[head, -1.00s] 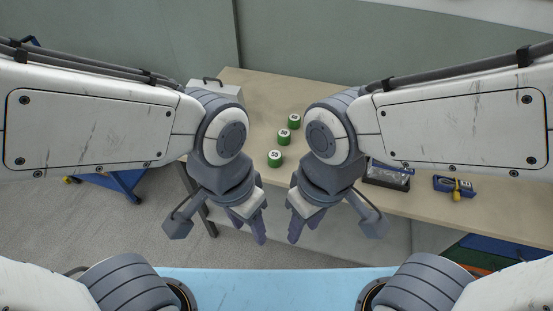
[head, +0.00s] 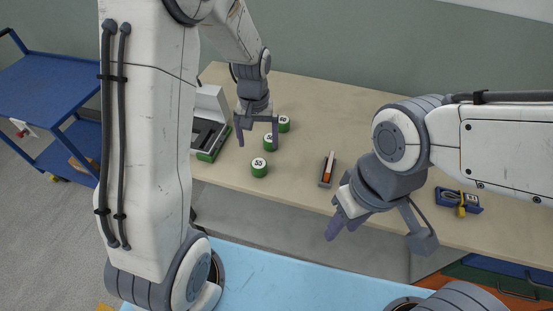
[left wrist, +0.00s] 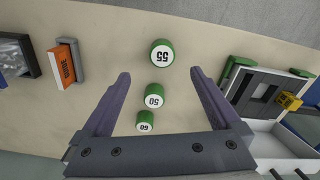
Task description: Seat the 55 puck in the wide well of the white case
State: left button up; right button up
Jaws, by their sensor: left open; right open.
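The 55 puck (head: 259,167), green with a white numbered top, stands upright on the bench as the nearest of three in a row. It also shows in the left wrist view (left wrist: 162,55), beyond my fingertips. The white case (head: 211,103) stands open at the bench's left end; its dark insert has slots, partly hidden by my left arm. It shows at right in the left wrist view (left wrist: 262,132). My left gripper (head: 257,138) is open and empty above the puck row, pointing down. My right gripper (head: 343,222) is open and empty at the bench's front edge.
The 50 puck (head: 269,143) and 60 puck (head: 284,124) stand behind the 55 puck. An orange item in a grey holder (head: 325,182) stands right of them. A blue item with yellow (head: 458,202) lies further right. The back of the bench is clear.

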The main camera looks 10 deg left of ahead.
pick_arm(q)
send_over(259, 163)
notch_tip(259, 163, down, 5)
jog(key=shift+s+f+p, duration=0.1)
jog(key=shift+p, duration=0.2)
notch_tip(259, 163, down, 4)
jog(key=shift+a+r+p, duration=0.1)
jog(key=shift+p, duration=0.65)
jog(key=shift+f, duration=0.75)
jog(key=c, duration=1.5)
jog(key=shift+r, duration=0.1)
jog(key=shift+c, duration=0.2)
